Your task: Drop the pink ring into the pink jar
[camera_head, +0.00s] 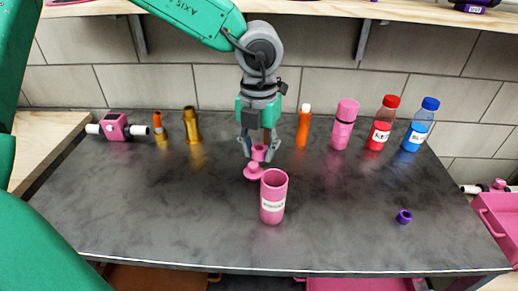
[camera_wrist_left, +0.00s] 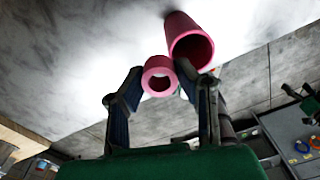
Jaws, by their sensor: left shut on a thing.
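The pink jar (camera_head: 273,200) stands upright and open-topped near the middle of the grey table, with a white label. My left gripper (camera_head: 259,148) is shut on the pink ring (camera_head: 259,153), behind and slightly left of the jar's mouth in the head view. In the left wrist view the ring (camera_wrist_left: 148,82) sits between the fingertips (camera_wrist_left: 158,78), with its hole visible. The jar (camera_wrist_left: 183,27) is just beyond it to the upper right, its open mouth visible. The ring is outside the jar. My right gripper is not in view.
A pink knobbed lid (camera_head: 254,172) lies just behind the jar. Several bottles, including a pink one (camera_head: 344,125), a red one (camera_head: 379,125) and a blue one (camera_head: 420,126), line the back right. A purple ring (camera_head: 404,217) lies at the right. The front left is clear.

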